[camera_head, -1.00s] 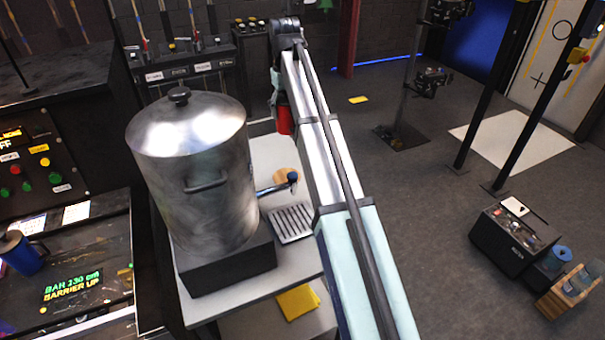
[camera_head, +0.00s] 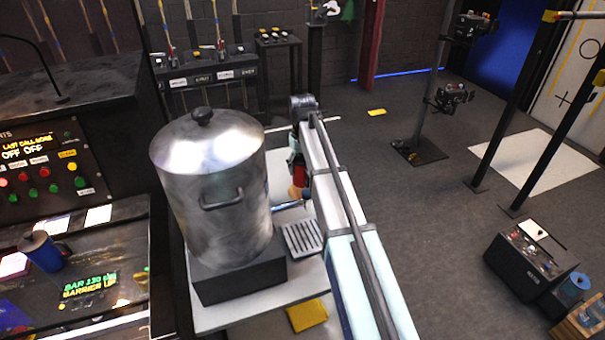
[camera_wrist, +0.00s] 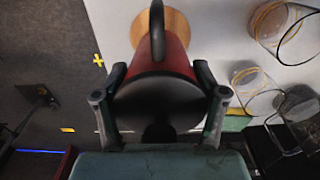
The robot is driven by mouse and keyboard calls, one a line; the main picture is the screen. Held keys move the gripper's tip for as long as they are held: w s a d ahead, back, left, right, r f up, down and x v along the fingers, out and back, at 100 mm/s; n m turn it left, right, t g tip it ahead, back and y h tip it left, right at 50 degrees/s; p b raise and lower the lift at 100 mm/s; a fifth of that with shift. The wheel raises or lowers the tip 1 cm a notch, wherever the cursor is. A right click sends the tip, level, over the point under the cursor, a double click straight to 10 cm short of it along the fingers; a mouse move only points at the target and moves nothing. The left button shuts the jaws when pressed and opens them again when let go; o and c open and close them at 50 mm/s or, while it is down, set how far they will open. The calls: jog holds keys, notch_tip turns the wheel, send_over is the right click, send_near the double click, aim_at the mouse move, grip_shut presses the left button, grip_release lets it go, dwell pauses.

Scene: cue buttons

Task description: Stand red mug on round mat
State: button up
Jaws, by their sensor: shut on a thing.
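The red mug (camera_head: 300,176) hangs at the end of my arm in the head view, beside the large steel urn. In the wrist view the mug (camera_wrist: 168,58) fills the middle, with its dark handle (camera_wrist: 157,30) at the top and a dark round end toward me. My gripper (camera_wrist: 160,92) is shut on it, one finger on each side. The round mat (camera_wrist: 178,24) is a light wooden disc on the pale tabletop, partly hidden behind the mug. A sliver of the mat (camera_head: 293,191) shows in the head view. I cannot tell whether mug and mat touch.
The steel urn (camera_head: 213,195) stands on a black base left of my arm, with a slatted drip tray (camera_head: 302,238) beside it. Clear glasses (camera_wrist: 292,32) stand to the right in the wrist view. A yellow cloth (camera_head: 307,315) lies at the near edge.

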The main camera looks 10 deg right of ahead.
aim_at(302, 175)
jog(key=shift+f+p, duration=0.4)
jog(key=shift+f, duration=1.65)
jog(key=o, duration=1.3)
jog(key=shift+f, duration=0.1)
jog(key=shift+o, duration=0.2)
notch_tip(302, 175, up, 12)
jog(key=shift+r+b, duration=0.1)
jog(key=shift+b, duration=1.1)
